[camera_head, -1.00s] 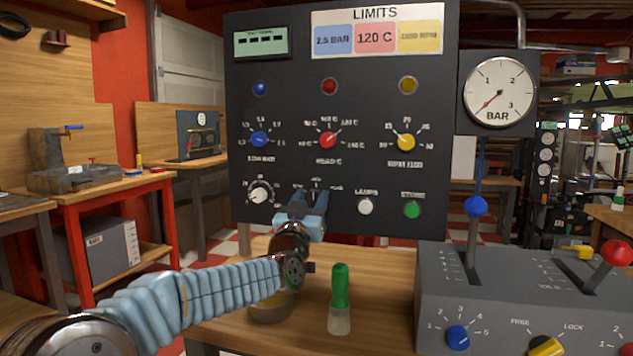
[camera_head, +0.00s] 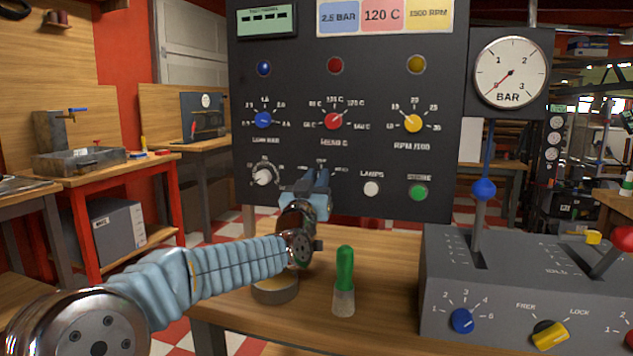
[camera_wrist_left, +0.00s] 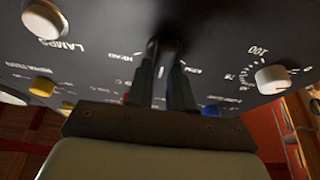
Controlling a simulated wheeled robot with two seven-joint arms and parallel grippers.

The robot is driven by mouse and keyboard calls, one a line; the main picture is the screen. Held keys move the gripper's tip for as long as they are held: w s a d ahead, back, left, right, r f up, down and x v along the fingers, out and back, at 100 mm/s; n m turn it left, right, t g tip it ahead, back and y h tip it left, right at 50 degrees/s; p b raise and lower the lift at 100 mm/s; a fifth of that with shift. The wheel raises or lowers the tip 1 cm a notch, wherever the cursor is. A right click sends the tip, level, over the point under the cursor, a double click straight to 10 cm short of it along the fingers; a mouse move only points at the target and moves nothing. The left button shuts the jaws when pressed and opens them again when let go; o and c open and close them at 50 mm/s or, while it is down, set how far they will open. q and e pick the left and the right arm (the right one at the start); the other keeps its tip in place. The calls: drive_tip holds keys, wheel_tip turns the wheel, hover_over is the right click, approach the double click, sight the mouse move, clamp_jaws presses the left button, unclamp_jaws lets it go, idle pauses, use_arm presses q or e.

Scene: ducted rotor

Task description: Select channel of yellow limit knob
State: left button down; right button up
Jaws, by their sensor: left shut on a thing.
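My left gripper (camera_head: 318,182) is at the lower middle of the dark control panel (camera_head: 350,205). In the left wrist view, its fingers (camera_wrist_left: 168,75) are shut on a small dark selector knob (camera_wrist_left: 166,46), which they mostly hide. Labels are printed around this selector, one of them reading HEAD; its pointer direction cannot be told. The yellow limit knob (camera_head: 413,123) is higher up to the right, untouched, inside a numbered scale. Above it are a dim yellow lamp (camera_head: 417,64) and a yellow limit card (camera_head: 430,14) reading an RPM value. My right gripper is out of view.
Blue (camera_head: 263,120) and red (camera_head: 333,121) knobs share the yellow knob's row. A white dial (camera_head: 264,175), white LAMPS button (camera_head: 371,188) and green STORE button (camera_head: 418,192) flank the selector. A green-handled tool (camera_head: 344,270) and grey lever console (camera_head: 500,290) stand in front.

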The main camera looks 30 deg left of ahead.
use_arm(q)
drive_tip(key=n+y+b, duration=0.1)
drive_tip(key=n, duration=0.1)
drive_tip(key=shift+f+n+y, duration=0.15)
drive_tip(key=shift+n+y, duration=0.15)
drive_tip(key=n, duration=0.2)
drive_tip(key=n+g+y+b, duration=0.1)
drive_tip(key=shift+a+n+y, duration=0.15)
drive_tip(key=shift+n+y, duration=0.15)
drive_tip(key=shift+n, duration=0.1)
drive_tip(key=shift+s+a+f+n+g+y+p, duration=0.15)
drive_tip(key=shift+n+g+y, duration=0.4)
drive_tip(key=shift+n, duration=1)
drive_tip(key=shift+w+a+r+n+g+y+p, duration=0.1)
drive_tip(key=shift+n+g+y+p, duration=0.15)
drive_tip(key=shift+n+g, duration=0.85)
drive_tip(key=shift+s+a+f+n+g+y+p, duration=0.1)
drive_tip(key=shift+n+g+y+p, duration=0.25)
drive_tip(key=shift+n, duration=1.6)
drive_tip(key=c, duration=1)
unclamp_jaws()
